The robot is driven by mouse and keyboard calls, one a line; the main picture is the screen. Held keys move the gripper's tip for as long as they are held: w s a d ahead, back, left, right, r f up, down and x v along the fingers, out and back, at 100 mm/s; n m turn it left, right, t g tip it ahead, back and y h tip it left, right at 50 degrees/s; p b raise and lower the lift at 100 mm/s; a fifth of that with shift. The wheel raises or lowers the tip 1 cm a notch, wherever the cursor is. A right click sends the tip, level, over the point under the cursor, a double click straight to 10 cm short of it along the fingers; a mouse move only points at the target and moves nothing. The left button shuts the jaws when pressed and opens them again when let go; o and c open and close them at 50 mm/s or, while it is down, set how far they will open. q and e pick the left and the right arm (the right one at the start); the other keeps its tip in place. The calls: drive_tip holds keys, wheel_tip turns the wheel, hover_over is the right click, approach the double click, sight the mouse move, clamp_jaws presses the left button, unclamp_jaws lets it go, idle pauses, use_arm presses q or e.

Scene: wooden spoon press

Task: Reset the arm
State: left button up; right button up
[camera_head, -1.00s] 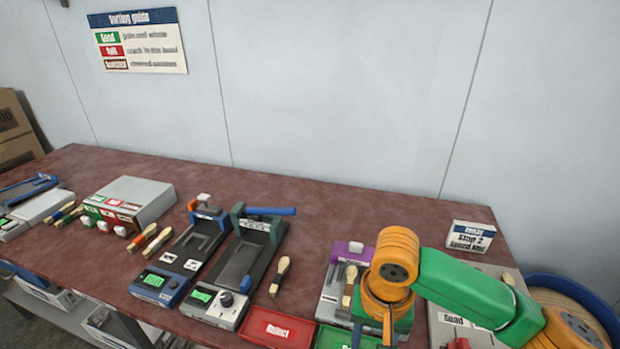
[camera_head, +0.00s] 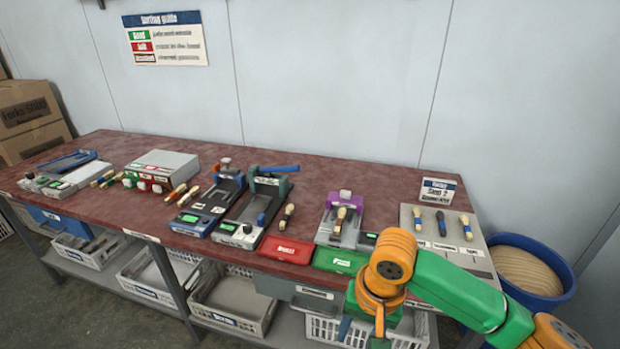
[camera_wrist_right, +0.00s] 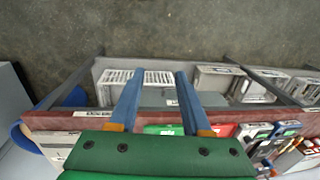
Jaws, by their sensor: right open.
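My right arm, green and orange, comes in from the lower right in the head view. Its right gripper (camera_head: 361,331) hangs at the front edge of the red-brown table (camera_head: 390,186), in front of the green tray. In the right wrist view the two blue fingers (camera_wrist_right: 156,100) are apart with nothing between them, above the table's front edge and the lower shelf. My left gripper is in neither view now.
A red tray (camera_head: 285,250) and a green tray (camera_head: 340,261) lie along the front edge. A blue bin (camera_head: 525,268) stands at right.

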drive_tip(key=w+a+f+t+y, duration=0.25)
drive_tip(key=w+f, duration=0.45)
drive_tip(key=f, duration=0.4)
drive_tip(key=s+d+f, duration=0.2)
drive_tip(key=d+f, duration=0.1)
drive_tip(key=f, duration=0.4)
drive_tip(key=s+d+f, duration=0.2)
drive_tip(key=d+f, duration=0.1)
drive_tip(key=f, duration=0.4)
drive_tip(key=s+d+f+n+h, duration=0.2)
drive_tip(key=s+d+f+h, duration=0.15)
drive_tip(key=s+f, duration=0.7)
drive_tip(key=s+d+f+n+g, duration=0.1)
drive_tip(key=s+d+f+n, duration=0.1)
drive_tip(key=s, duration=0.7)
drive_tip(key=s+d+f+n+g, duration=0.1)
drive_tip(key=s+f, duration=0.1)
drive_tip(key=s, duration=0.8)
drive_tip(key=shift+s+d+f+n, duration=0.2)
drive_tip(key=shift+s+d+n, duration=0.1)
drive_tip(key=shift+d+n, duration=0.1)
